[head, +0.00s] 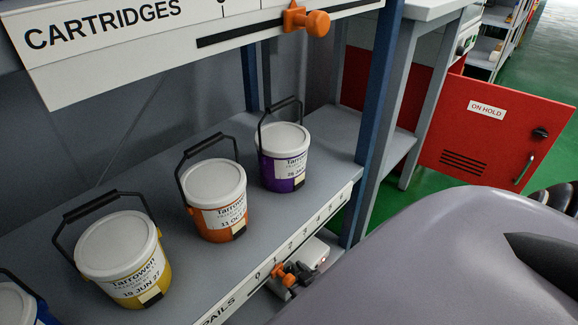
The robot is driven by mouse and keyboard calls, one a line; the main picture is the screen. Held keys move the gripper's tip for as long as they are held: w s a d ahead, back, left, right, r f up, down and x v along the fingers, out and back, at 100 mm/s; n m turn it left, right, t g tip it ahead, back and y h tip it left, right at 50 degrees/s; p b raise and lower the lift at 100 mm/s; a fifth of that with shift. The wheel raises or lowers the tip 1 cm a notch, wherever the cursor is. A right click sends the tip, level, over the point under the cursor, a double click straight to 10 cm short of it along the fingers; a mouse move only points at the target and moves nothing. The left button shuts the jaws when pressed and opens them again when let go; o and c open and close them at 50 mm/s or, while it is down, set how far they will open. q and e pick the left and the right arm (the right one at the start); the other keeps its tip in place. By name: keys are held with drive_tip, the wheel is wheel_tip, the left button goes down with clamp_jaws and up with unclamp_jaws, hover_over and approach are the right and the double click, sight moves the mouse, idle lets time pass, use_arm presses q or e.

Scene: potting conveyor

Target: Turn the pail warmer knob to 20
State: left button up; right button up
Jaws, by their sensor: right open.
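I cannot make out a pail warmer knob or a mark reading 20 in the head view. My right gripper (300,271) shows small below the front edge of the pail shelf, its dark fingers close to an orange slider (278,270) on the shelf's numbered strip. It is open. I cannot tell whether it touches the slider. The shelf edge hides part of what lies below. On the shelf stand a yellow pail (122,250), an orange pail (217,205) and a purple pail (283,160), lidded and upright. My left gripper is not in view.
A CARTRIDGES strip (120,45) with an orange slider (305,20) crosses above. A blue pail (18,305) is cut off at lower left. The pail shelf (325,160) is bare at right. A red ON HOLD panel (475,145) stands beyond a blue post (375,110).

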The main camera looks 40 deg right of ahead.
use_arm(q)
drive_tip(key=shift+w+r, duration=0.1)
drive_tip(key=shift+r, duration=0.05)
use_arm(e)
drive_tip(key=shift+w, duration=0.15)
clamp_jaws()
drive_tip(key=shift+y, duration=0.3)
drive_tip(key=shift+d+n+y, duration=0.2)
drive_tip(key=shift+n+y, duration=1.2)
